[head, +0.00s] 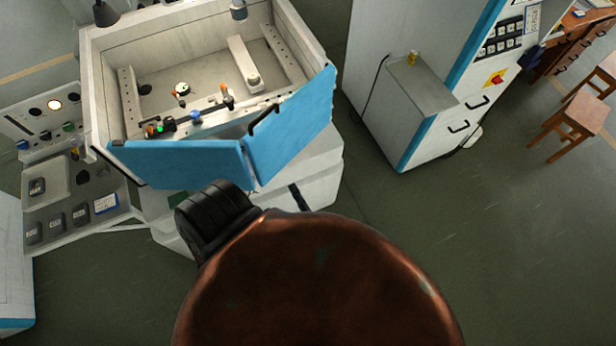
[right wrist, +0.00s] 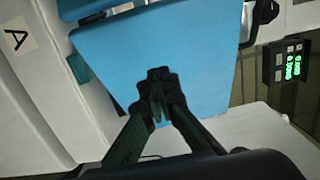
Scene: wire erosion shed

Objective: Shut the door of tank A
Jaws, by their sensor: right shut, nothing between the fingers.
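Tank A (head: 98,95) is an open-topped pale box at the upper left of the head view. Its blue front shows as a left panel (head: 190,163) and a right panel (head: 292,122) with a black handle (head: 264,119). The panels angle outward from the tank front and meet in a V, so the door stands ajar. My right gripper (head: 215,215) is in front of the left panel, largely hidden by my copper-coloured arm. In the right wrist view its fingers (right wrist: 158,92) are shut and empty before a blue panel (right wrist: 165,55); contact is unclear. A label "A" (right wrist: 17,39) shows there.
A control panel (head: 55,115) with knobs and a lit lamp stands left of the tank. A pale cabinet (head: 390,120) with a side shelf (head: 425,82) stands to the right, with a wooden stool (head: 575,118) beyond. The green floor (head: 530,240) at the right is clear.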

